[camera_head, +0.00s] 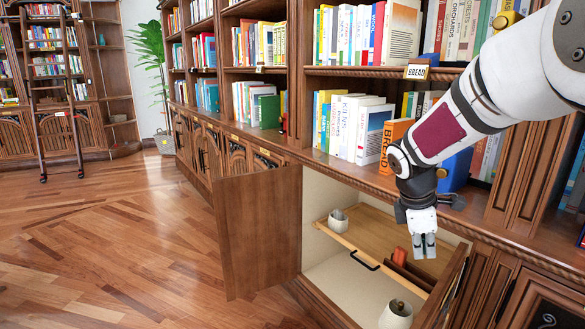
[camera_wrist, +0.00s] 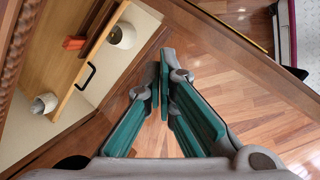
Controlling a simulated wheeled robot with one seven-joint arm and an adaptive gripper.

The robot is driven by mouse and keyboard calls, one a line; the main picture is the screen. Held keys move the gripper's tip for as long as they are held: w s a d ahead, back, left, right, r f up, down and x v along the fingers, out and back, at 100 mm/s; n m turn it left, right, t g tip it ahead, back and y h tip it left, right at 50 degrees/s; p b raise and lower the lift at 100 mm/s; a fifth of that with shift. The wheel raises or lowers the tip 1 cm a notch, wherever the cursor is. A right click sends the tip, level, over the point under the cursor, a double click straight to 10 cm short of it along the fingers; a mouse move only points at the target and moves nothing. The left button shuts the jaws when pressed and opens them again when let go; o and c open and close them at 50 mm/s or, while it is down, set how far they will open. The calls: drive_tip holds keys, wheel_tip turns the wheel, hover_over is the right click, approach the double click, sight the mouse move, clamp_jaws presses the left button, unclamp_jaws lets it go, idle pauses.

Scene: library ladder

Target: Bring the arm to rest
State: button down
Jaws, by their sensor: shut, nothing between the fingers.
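My arm reaches in from the upper right of the head view. My gripper (camera_head: 424,246) points down in front of the open lower cabinet, over the right part of its wooden pull-out tray (camera_head: 375,238). The fingers are together and hold nothing. In the wrist view the gripper (camera_wrist: 164,85) shows closed green-padded fingers with the wood floor beyond them. The tray (camera_wrist: 38,60) lies to the left there, apart from the fingers.
The cabinet door (camera_head: 258,232) stands open. A whitish cup (camera_head: 338,220) and a red object (camera_head: 401,256) are on the tray, which has a black handle (camera_head: 364,262). A white pot (camera_head: 397,315) is lower down. Bookshelves rise behind; the left floor (camera_head: 120,240) is clear.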

drive_tip(key=s+a+r+m, duration=0.2)
drive_tip(key=s+r+m, duration=0.1)
drive_tip(key=s, duration=0.4)
drive_tip(key=s+a+r+m+y, duration=0.1)
drive_tip(key=s+r+m, duration=0.2)
drive_tip(key=s, duration=0.4)
drive_tip(key=s+a+r+m, duration=0.2)
drive_tip(key=s+r+m, duration=0.1)
drive_tip(key=s, duration=0.4)
drive_tip(key=s+a+f+m+g+y, duration=0.1)
drive_tip(key=s+a+m, duration=0.15)
drive_tip(key=s, duration=0.65)
drive_tip(key=s+a+f+m+y, duration=0.15)
drive_tip(key=s+m, duration=0.25)
drive_tip(key=s, duration=0.4)
wheel_tip(320, 180, up, 25)
drive_tip(key=t+p, duration=0.3)
drive_tip(key=p, duration=2)
drive_tip(key=shift+f+t, duration=0.2)
drive_tip(key=shift+t, duration=0.1)
drive_tip(key=shift+n, duration=0.25)
